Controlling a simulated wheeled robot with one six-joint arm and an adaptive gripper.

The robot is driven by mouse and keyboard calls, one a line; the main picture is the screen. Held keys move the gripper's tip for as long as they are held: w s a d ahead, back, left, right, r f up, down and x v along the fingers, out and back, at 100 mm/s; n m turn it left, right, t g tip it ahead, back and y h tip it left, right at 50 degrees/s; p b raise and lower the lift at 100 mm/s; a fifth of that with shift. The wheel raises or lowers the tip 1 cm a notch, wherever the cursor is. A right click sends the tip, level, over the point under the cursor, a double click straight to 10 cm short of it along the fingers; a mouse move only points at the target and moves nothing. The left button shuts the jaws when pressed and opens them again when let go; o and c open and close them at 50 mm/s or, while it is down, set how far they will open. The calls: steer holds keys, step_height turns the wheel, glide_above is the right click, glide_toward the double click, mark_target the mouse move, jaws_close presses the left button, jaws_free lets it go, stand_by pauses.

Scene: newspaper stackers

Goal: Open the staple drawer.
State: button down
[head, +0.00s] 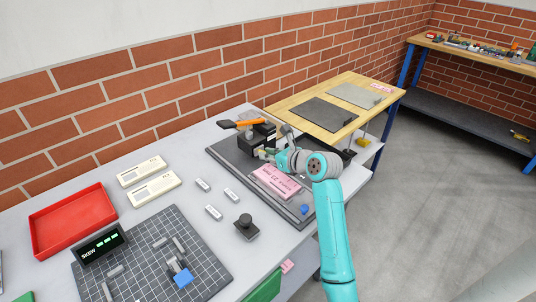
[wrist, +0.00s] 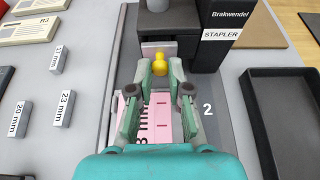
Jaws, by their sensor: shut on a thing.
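The black stapler (wrist: 213,60), marked "Brakwendel" and "STAPLER", stands at the top of the wrist view; in the head view it is the dark block (head: 257,146) at the back of the dark base board. Low on its near side is a small light grey drawer front (wrist: 149,48) with a yellow knob (wrist: 160,62). My gripper (wrist: 160,70) has its green fingers closed around the knob. How far the drawer stands out cannot be told. In the head view my gripper (head: 272,154) is at the stapler's near side, with the knob mostly hidden.
A pink block (head: 276,182) lies on the base board just below my gripper. A black tray (wrist: 284,110) is right of the stapler. Small labelled grey blocks (wrist: 66,108) lie left. An orange-handled hammer (head: 250,122) is behind. A red tray (head: 73,219) stands far left.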

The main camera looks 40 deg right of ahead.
steer(key=s, duration=0.6)
steer(key=shift+s+d, duration=0.1)
steer(key=shift+s, duration=0.3)
steer(key=c, duration=1.1)
jaws_free()
steer(key=v, duration=1.2)
